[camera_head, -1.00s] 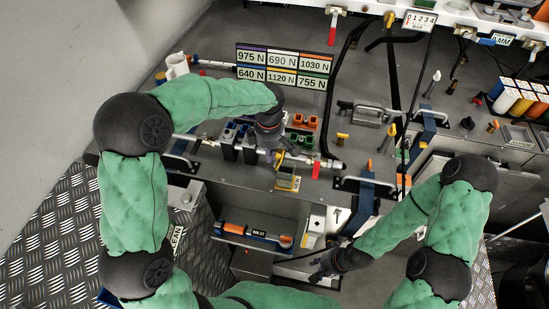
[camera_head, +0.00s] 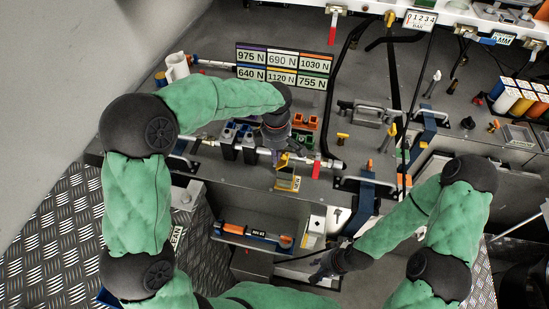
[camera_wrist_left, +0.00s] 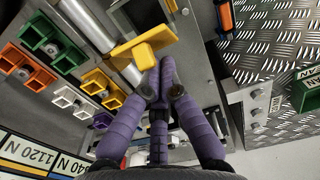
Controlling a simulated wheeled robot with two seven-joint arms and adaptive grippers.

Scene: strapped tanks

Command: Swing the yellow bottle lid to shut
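A yellow lid-like piece (camera_wrist_left: 145,45) with a flat top and a short stem shows just beyond my left fingertips in the left wrist view. In the head view this yellow piece (camera_head: 283,160) is partly hidden by my left gripper (camera_head: 284,152). In the left wrist view the purple fingers of my left gripper (camera_wrist_left: 161,78) come together at their tips, beside the yellow piece's lower edge. I cannot tell whether they touch it. No separate bottle body can be made out. My right gripper (camera_head: 320,268) hangs low, away from the yellow piece; its finger opening is too small to read.
A metal pipe (camera_head: 330,162) with a red handle (camera_head: 316,169) runs beside the yellow piece. A yellow-framed box (camera_head: 287,182) sits just below. Coloured sockets (camera_wrist_left: 25,70) and a force-label board (camera_head: 284,68) lie behind. A shelf (camera_head: 252,239) is below.

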